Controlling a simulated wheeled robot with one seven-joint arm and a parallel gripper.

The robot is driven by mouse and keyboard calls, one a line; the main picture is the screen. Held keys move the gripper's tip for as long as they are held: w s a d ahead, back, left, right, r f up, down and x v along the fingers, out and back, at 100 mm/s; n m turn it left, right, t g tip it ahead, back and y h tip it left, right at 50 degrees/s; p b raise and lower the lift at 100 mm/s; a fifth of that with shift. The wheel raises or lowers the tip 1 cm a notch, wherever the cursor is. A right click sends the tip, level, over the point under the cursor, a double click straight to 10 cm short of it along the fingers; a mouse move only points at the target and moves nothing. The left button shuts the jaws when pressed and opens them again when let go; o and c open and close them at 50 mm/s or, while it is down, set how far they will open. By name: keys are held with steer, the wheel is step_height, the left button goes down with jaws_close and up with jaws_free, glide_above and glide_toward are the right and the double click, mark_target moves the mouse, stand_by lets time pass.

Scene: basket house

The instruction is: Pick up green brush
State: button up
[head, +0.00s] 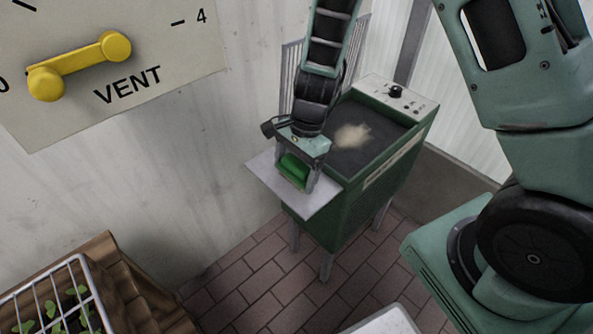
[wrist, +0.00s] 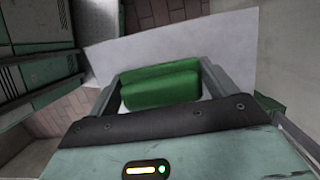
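The green brush (head: 294,170) is a rounded green block at the pale side shelf (head: 262,173) of a dark green machine. It also shows in the wrist view (wrist: 160,86), lengthwise between the fingers. My gripper (head: 296,178) is directly over the shelf, with its fingers wide apart at the two ends of the brush. In the wrist view the fingers (wrist: 160,84) reach along both ends with little or no visible gap. I cannot tell whether they press on it, or whether the brush rests on the shelf or is just above it.
The machine (head: 335,205) has a dark open tray (head: 365,150) with a beige pile (head: 352,135) and a knob panel (head: 397,96) behind. A wall is close on the left. A wire rack with seedlings (head: 62,305) is at lower left. Brick floor (head: 265,290) lies in front.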

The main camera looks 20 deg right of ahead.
mark_target(295, 163)
steer(key=c, duration=0.4)
step_height(295, 163, up, 10)
steer(key=p, duration=0.2)
steer(key=shift+p, duration=0.4)
steer(key=shift+o, duration=0.6)
